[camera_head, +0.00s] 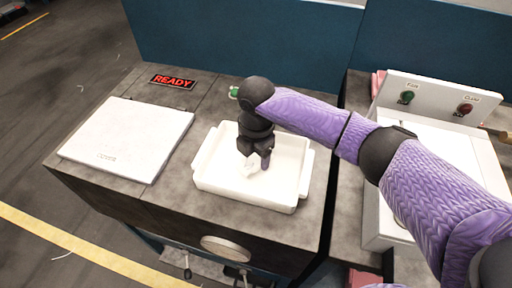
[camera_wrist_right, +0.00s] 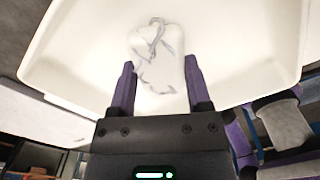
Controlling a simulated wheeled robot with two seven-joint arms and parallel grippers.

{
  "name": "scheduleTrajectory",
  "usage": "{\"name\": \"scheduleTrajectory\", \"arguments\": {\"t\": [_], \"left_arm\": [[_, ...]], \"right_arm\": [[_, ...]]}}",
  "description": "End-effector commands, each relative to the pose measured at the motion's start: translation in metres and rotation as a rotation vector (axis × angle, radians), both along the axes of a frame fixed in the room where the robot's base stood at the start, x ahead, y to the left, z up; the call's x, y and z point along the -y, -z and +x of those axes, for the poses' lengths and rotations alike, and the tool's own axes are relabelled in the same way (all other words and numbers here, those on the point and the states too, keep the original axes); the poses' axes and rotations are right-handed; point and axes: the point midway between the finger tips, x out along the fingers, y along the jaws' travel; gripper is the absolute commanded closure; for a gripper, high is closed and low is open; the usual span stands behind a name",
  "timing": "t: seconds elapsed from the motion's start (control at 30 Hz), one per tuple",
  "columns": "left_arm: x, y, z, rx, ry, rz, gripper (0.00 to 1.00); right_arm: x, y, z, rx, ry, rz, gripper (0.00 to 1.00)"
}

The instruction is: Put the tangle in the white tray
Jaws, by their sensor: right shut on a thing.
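The white tray (camera_head: 215,170) stands on the grey worktop, and its pale inside fills the upper right wrist view (camera_wrist_right: 75,45). My right gripper (camera_head: 260,164) points down into the tray area. In the right wrist view, the fingers (camera_wrist_right: 158,72) are on either side of the tangle (camera_wrist_right: 157,50), a whitish clump with grey strands. The gripper is shut on the tangle. In the head view, the tangle (camera_head: 251,170) shows pale at the fingertips, inside the tray outline. I cannot tell whether it touches the tray floor. My left gripper is out of view.
A white flat panel (camera_head: 125,138) lies left of the tray. A red READY sign (camera_head: 173,82) is behind it. To the right stands a white machine with a green button (camera_head: 406,97) and a red button (camera_head: 465,109). Blue panels (camera_head: 250,40) close off the back.

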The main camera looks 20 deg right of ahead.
Motion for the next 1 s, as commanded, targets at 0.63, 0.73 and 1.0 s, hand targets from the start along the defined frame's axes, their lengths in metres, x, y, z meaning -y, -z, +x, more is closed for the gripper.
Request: {"name": "scheduleTrajectory", "arguments": {"t": [0.63,0.73,1.0], "left_arm": [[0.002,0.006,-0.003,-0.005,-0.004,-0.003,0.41],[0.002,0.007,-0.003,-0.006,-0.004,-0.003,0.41],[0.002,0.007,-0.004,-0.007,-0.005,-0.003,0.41]], "right_arm": [[0.000,0.013,0.000,0.000,-0.001,0.001,1.00],[0.000,0.016,0.000,0.000,-0.001,0.001,1.00],[0.000,0.016,0.000,0.001,-0.001,0.000,0.00]]}}
